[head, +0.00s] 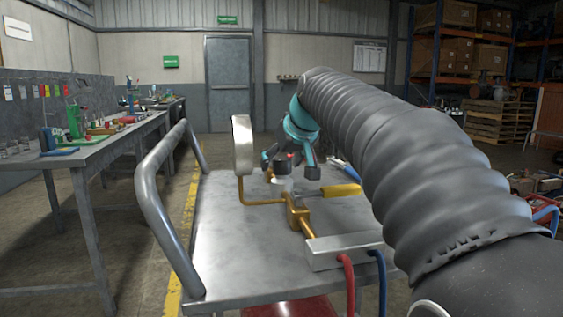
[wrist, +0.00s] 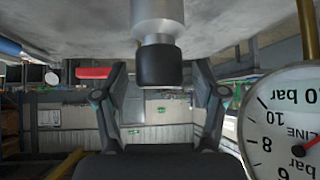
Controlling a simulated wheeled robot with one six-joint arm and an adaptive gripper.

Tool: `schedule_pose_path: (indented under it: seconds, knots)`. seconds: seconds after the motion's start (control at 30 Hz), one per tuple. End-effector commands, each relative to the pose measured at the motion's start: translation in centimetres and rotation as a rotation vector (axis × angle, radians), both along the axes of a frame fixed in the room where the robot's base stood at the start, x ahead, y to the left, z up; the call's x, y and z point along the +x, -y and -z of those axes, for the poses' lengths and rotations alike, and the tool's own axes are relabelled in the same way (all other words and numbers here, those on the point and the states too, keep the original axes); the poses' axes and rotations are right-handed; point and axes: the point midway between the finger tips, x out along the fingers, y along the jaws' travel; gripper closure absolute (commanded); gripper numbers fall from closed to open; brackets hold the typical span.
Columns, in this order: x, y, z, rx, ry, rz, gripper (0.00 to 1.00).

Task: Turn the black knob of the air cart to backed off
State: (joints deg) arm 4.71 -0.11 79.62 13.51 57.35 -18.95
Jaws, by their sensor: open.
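The air cart (head: 215,250) has a grey metal top with a tubular handle. Its black knob (head: 283,166) sits on a silver regulator body (head: 283,185) behind the brass fitting. In the wrist view, the knob (wrist: 157,65) hangs from the silver body, as that picture is upside down. My gripper (head: 290,165) is open, with a dark finger on each side of the knob. In the wrist view, gaps show between the knob and both fingers (wrist: 160,75). I cannot tell how deep the knob sits between them.
A round gauge (head: 242,145) stands close left of the knob; its dial (wrist: 292,130) fills the wrist view's right edge. A yellow-handled lever (head: 340,190) lies to the right. A brass pipe (head: 299,215) leads to a metal block (head: 343,249) with red and blue hoses.

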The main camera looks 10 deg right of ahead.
Motion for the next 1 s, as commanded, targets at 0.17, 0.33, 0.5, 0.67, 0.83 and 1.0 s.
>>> schedule_pose_path:
  seconds: [0.17,0.33,0.5,0.67,0.83,1.0]
  knots:
    - [-0.01,0.0,-0.01,0.0,0.0,0.0,0.3]
    - [-0.03,0.01,-0.01,0.0,0.0,0.0,0.72]
    - [-0.04,0.0,-0.01,0.0,-0.001,0.0,0.9]
    - [-0.03,0.05,-0.01,0.0,-0.001,-0.012,0.9]
    - [-0.03,0.11,-0.04,0.002,-0.002,-0.066,0.9]
    - [0.0,0.16,-0.08,0.002,-0.002,-0.173,0.9]
